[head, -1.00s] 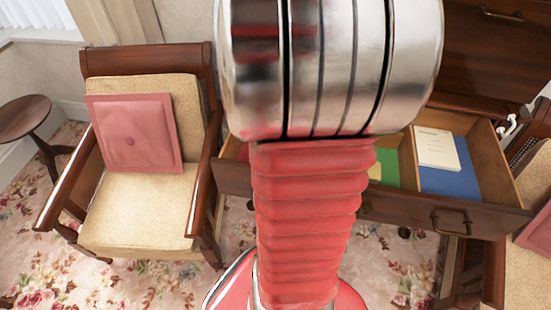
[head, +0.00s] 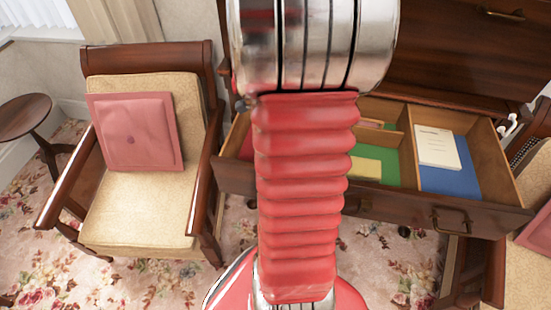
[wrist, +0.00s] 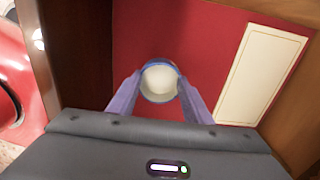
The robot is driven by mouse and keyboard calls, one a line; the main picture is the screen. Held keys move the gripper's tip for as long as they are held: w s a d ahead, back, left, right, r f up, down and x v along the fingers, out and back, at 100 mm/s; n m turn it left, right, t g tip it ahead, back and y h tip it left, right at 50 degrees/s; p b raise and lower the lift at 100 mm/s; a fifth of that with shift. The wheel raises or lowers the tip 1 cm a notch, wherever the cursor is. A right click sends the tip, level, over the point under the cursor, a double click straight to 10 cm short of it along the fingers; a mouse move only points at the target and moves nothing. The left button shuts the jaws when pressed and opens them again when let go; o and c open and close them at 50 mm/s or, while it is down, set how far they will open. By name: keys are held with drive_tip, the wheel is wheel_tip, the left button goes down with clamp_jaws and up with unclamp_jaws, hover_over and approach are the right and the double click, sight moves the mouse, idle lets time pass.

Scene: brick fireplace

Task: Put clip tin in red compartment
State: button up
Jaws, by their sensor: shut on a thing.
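The clip tin (wrist: 159,82), round with a pale top and a blue rim, is held between the two purple fingers of my gripper (wrist: 160,77) in the wrist view. The red compartment (wrist: 205,45) of the drawer spreads beneath and around it; I cannot tell whether the tin touches its floor. In the head view my arm hides the gripper and the tin, and only a sliver of the red compartment (head: 246,147) shows at the drawer's left end.
A cream flat box or pad (wrist: 262,75) lies in the red compartment, right of the tin. The drawer (head: 400,207) also has a green compartment (head: 408,172) with a yellow pad (head: 366,168) and a blue one (head: 455,181) with a white booklet (head: 436,148). An armchair (head: 140,210) stands left.

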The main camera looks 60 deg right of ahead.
drive_tip(key=shift+f, duration=1.4)
drive_tip(key=o, duration=1.1)
drive_tip(key=shift+f, duration=0.1)
wheel_tip(320, 180, up, 12)
